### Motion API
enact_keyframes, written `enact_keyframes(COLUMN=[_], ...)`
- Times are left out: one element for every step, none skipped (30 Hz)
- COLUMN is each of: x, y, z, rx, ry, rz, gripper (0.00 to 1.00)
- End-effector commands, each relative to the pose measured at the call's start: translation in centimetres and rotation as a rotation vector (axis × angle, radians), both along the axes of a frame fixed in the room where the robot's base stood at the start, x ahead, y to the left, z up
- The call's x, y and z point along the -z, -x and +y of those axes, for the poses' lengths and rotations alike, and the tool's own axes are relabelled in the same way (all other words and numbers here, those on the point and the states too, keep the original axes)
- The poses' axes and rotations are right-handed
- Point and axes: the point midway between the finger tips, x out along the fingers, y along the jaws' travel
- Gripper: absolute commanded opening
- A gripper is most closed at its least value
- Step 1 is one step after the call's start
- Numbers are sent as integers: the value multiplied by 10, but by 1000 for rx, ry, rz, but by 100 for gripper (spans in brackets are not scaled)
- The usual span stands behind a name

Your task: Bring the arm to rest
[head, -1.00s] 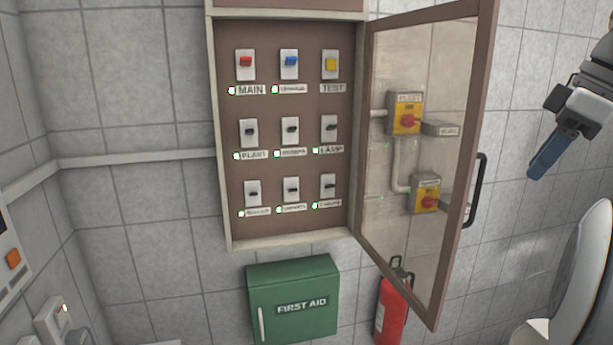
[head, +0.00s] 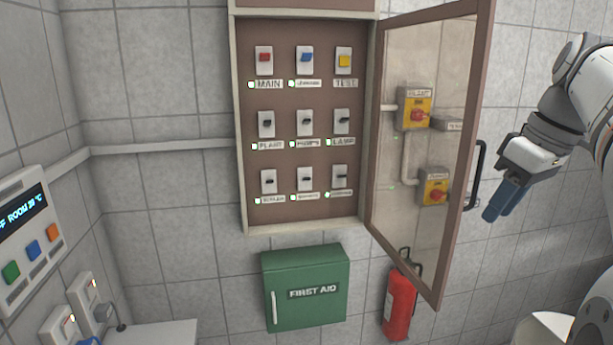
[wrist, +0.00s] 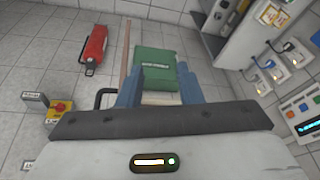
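My gripper (head: 504,203) is at the right of the head view, with blue fingers pointing down and left. It hangs in free air to the right of the open cabinet door (head: 471,110) and its black handle (head: 476,172). In the wrist view my gripper (wrist: 160,68) shows its two blue fingers well apart with nothing held between them. The green first aid box (wrist: 155,80) appears between the fingers only as background. My arm is bent, partly cut off at the right edge of the head view.
The open wall cabinet (head: 252,212) holds several switches. A red fire extinguisher (head: 399,305) is below the door. A control panel (head: 28,240) with coloured buttons is at the left. Yellow switch boxes (head: 415,108) show through the door glass. Bare tiled wall lies behind my gripper.

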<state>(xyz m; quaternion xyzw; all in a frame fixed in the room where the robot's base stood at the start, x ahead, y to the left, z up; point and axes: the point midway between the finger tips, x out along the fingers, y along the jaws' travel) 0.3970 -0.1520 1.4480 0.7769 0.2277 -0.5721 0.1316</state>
Motion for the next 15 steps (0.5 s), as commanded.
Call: enact_keyframes(x=[17, 26, 40, 53, 65, 84, 98, 112, 131, 145, 159, 177, 191, 203, 219], y=[1, 2, 4, 6, 9, 13, 17, 22, 28, 34, 39, 47, 53, 59, 67], z=[14, 21, 31, 40, 49, 61, 70, 78, 89, 96, 103, 112, 118, 124, 130], rx=[27, 51, 85, 113, 142, 181, 209, 239, 275, 301, 327, 359, 380, 401, 425], ry=[1, 5, 10, 13, 20, 28, 34, 40, 46, 52, 56, 63, 65, 68, 70], rz=[14, 20, 29, 37, 42, 48, 52, 54, 56, 54, 52, 48, 45, 39, 32], gripper=[32, 32, 32, 32, 32, 32, 32, 32, 32, 32, 32, 32, 32, 32, 32])
